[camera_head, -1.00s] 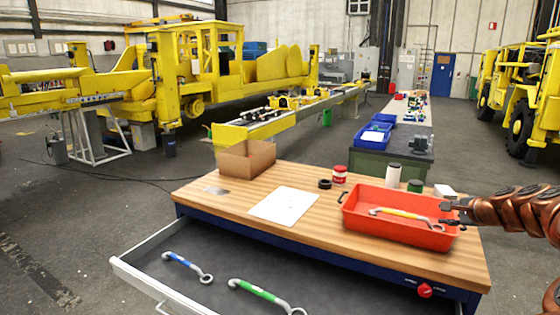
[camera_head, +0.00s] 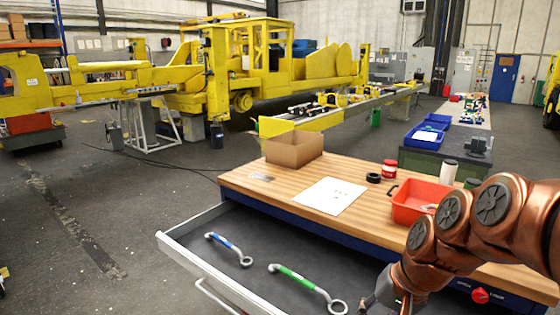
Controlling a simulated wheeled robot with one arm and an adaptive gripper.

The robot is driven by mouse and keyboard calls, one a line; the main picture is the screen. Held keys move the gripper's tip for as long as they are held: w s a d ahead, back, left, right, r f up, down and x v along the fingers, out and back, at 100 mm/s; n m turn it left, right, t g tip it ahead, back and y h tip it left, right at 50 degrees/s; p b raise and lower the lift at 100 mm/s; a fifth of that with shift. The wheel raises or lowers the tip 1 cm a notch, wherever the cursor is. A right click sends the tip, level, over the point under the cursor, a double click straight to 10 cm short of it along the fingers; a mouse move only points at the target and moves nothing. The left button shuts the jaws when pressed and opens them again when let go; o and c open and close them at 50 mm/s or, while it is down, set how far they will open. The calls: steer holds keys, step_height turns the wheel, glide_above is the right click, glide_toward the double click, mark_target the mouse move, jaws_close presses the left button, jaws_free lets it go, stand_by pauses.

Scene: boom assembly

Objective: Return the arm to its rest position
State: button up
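My copper-coloured arm reaches in from the right edge and bends down in front of the workbench. My gripper (camera_head: 378,299) is low in the picture, beside the open drawer's right end. It is small, partly cut off by the bottom edge, and its fingers cannot be made out clearly. I see nothing held in it. The red tray (camera_head: 408,208) stands on the bench, its right part hidden behind my arm. Only a bit of what lies in the tray shows.
The drawer (camera_head: 190,262) stands open below the wooden bench (camera_head: 262,190), with a blue-handled wrench (camera_head: 224,244) and a green-handled wrench (camera_head: 296,278) inside. A cardboard box (camera_head: 294,149), a paper sheet (camera_head: 330,195) and a red jar (camera_head: 389,169) stand or lie on the bench.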

steer(key=s+f+n+g+h+b, duration=0.1)
steer(key=s+f, duration=0.2)
steer(key=s, duration=0.3)
steer(key=s+f+n+g+h, duration=0.1)
steer(key=s+f+n, duration=0.1)
steer(key=s, duration=0.5)
steer(key=s+d+f+n+g+h+b, duration=0.1)
steer(key=s+f+g, duration=0.1)
steer(key=s, duration=0.5)
steer(key=shift+s+f+n+h+b, duration=0.2)
steer(key=shift+f+n+h+b, duration=0.15)
steer(key=shift+f, duration=0.45)
